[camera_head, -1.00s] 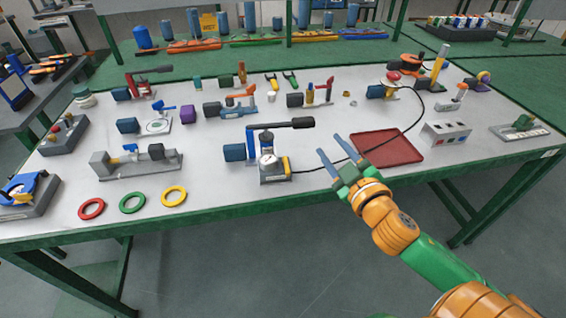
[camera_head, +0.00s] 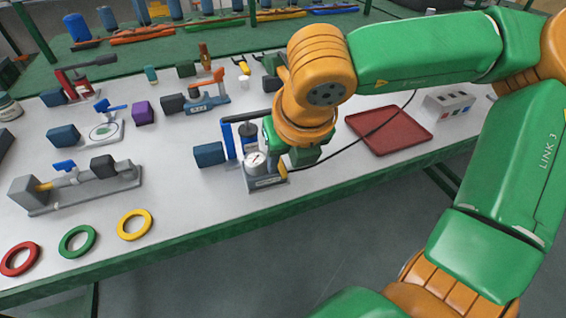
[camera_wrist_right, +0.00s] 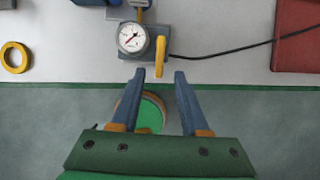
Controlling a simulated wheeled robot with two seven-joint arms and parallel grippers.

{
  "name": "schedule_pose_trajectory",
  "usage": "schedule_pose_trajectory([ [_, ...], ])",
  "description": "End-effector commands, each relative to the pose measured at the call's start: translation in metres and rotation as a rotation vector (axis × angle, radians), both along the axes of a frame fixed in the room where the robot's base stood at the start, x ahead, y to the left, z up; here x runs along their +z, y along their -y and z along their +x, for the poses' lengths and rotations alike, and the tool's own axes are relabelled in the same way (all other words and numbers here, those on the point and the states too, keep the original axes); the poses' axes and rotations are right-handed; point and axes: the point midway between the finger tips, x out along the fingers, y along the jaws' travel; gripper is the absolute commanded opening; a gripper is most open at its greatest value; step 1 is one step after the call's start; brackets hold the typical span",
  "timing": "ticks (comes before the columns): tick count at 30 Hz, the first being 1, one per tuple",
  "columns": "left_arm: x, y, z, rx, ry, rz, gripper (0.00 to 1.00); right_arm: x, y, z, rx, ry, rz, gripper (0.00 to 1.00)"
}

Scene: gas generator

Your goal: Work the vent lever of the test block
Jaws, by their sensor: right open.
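The test block (camera_head: 266,184) stands near the table's front edge, with a round white gauge (camera_head: 256,161) on it. Its short yellow lever (camera_head: 283,169) is on the gauge's right side; in the wrist view this lever (camera_wrist_right: 160,54) points towards me. My right gripper (camera_wrist_right: 160,74) is open and empty, its two fingertips just short of the lever's end and roughly either side of it. In the head view my right wrist covers part of the block and hides the fingertips. My left gripper is not in view.
A blue post with a black handle (camera_head: 240,117) rises behind the gauge. Yellow (camera_head: 135,224), green (camera_head: 77,241) and red (camera_head: 20,259) rings lie at the left front.

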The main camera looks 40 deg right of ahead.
Motion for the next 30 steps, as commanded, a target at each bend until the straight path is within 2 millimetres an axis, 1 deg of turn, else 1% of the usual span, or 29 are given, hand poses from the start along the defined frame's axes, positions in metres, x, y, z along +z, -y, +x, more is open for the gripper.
schedule_pose_trajectory([
  [1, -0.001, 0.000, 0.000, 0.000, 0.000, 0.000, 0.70, -0.008, 0.001, 0.002, -0.001, -0.005, 0.000, 0.45],
  [4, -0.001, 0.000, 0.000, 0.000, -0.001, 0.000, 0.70, -0.016, 0.002, 0.006, 0.000, -0.003, 0.001, 0.45],
  [11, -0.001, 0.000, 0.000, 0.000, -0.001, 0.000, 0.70, -0.018, 0.002, 0.007, 0.001, -0.001, 0.002, 0.45],
  [12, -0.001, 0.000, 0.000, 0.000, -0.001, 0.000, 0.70, -0.018, 0.002, 0.007, 0.001, -0.001, 0.002, 0.40],
  [14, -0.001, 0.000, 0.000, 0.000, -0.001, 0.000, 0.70, -0.018, 0.002, 0.007, 0.001, -0.001, 0.002, 0.23],
  [15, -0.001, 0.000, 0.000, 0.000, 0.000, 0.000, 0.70, -0.018, 0.002, 0.007, 0.001, -0.001, 0.002, 0.13],
  [16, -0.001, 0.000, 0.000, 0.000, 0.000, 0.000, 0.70, -0.018, 0.002, 0.007, 0.001, -0.001, 0.002, 0.04],
  [17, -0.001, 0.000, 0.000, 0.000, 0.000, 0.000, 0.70, -0.018, 0.002, 0.007, 0.001, -0.001, 0.002, 0.00],
  [25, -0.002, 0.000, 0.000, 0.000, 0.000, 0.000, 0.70, -0.019, 0.002, 0.007, 0.004, -0.001, 0.003, 0.00],
  [30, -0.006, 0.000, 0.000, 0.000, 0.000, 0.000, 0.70, -0.020, 0.004, 0.006, 0.045, 0.000, 0.004, 0.00],
])
